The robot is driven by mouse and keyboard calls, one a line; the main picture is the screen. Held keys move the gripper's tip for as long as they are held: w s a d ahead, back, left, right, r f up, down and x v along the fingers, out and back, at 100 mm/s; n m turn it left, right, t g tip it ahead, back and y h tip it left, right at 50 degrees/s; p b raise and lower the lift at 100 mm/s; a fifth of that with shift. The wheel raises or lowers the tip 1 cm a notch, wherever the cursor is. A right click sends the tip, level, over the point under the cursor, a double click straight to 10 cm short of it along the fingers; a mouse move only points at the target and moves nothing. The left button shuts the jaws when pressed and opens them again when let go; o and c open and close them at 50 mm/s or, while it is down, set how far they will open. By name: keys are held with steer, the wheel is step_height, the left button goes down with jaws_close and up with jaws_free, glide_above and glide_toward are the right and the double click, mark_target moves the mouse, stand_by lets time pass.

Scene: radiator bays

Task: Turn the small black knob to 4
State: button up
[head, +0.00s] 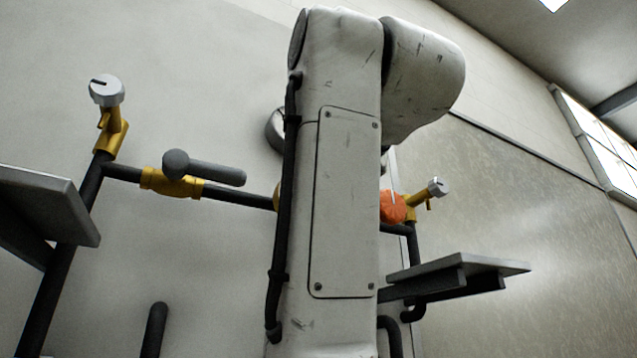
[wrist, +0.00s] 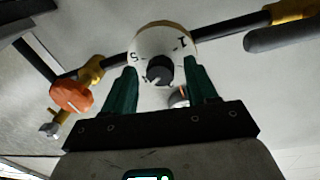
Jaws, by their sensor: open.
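The small black knob (wrist: 160,69) sits at the lower part of a white round dial (wrist: 160,40) in the wrist view. Dark marks show on the dial, one like an S at left and one like a 1 at right; the others are too small or hidden to read. A pale mark shows near the knob's lower edge. My gripper (wrist: 159,66) is open, its two green fingers either side of the knob in the picture; I cannot tell whether they touch it. In the head view my arm hides the knob, dial and gripper.
An orange knob (head: 393,206) and a silver-capped yellow valve (head: 437,187) are at right. A grey lever (head: 215,172) on the dark pipe and another silver-capped valve (head: 106,90) are at left. Grey shelves stick out at left (head: 40,195) and right (head: 460,267).

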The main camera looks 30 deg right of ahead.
steer(key=s+a+b, duration=0.1)
steer(key=s+b, duration=0.4)
steer(key=s, duration=0.5)
steer(key=shift+s+b, duration=0.3)
steer(key=shift+s, duration=0.05)
steer(key=shift+s, duration=0.1)
